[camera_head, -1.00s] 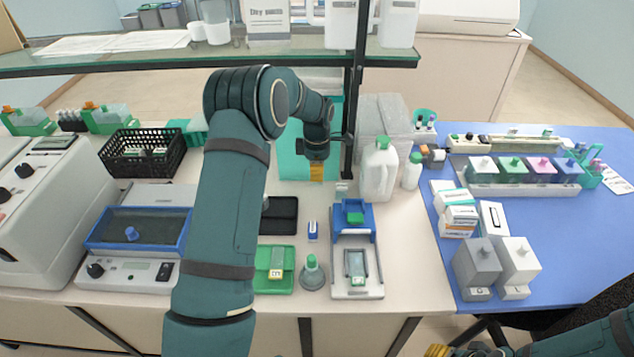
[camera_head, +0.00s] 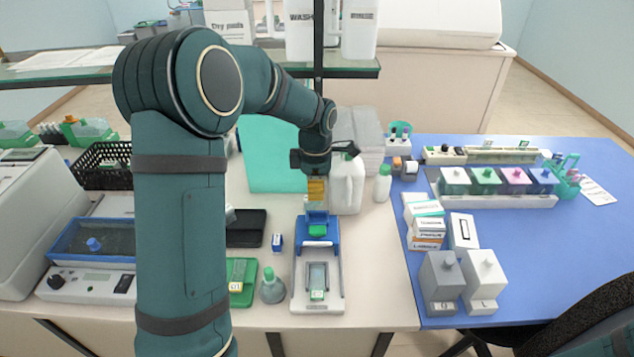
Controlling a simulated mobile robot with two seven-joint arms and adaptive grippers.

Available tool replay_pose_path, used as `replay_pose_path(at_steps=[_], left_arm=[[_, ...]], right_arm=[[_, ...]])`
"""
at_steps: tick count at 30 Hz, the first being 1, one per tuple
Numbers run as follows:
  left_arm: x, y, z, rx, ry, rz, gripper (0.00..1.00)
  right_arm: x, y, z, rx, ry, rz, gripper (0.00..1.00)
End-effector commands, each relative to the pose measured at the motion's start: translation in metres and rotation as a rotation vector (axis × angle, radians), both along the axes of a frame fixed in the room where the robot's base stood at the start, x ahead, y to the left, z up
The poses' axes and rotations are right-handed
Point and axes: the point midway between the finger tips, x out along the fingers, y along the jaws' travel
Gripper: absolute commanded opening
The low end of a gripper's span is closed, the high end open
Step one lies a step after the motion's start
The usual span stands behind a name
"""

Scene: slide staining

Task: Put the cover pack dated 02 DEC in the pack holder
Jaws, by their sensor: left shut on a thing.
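My left gripper (camera_head: 317,190) points down just behind a blue-topped stand (camera_head: 303,240) with a green block on it. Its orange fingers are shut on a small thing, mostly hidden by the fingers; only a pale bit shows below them. I cannot tell whether it is a cover pack, and no date is legible. A small blue and white box (camera_head: 277,241) stands on the bench left of the stand. White boxes with coloured bands (camera_head: 427,226) are stacked on the blue mat. I cannot tell which thing is the pack holder. My right gripper is out of view.
A green tray (camera_head: 248,290) and a grey flask (camera_head: 272,288) stand left of the blue-topped stand. A white jug (camera_head: 348,187) is close on the gripper's right. A glass shelf (camera_head: 350,68) crosses behind.

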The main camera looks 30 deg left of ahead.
Motion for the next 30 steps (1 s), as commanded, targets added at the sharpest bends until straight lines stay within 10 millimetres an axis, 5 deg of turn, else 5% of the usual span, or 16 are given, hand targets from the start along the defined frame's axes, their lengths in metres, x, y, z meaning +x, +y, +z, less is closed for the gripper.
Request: replay_pose_path(at_steps=[11, 30], left_arm=[[-0.007, -0.004, -0.004, -0.002, -0.001, -0.002, 0.0], [-0.007, -0.004, -0.042, -0.001, 0.0, -0.002, 0.0]], right_arm=[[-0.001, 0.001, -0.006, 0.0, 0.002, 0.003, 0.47], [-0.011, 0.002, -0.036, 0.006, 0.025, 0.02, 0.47]])
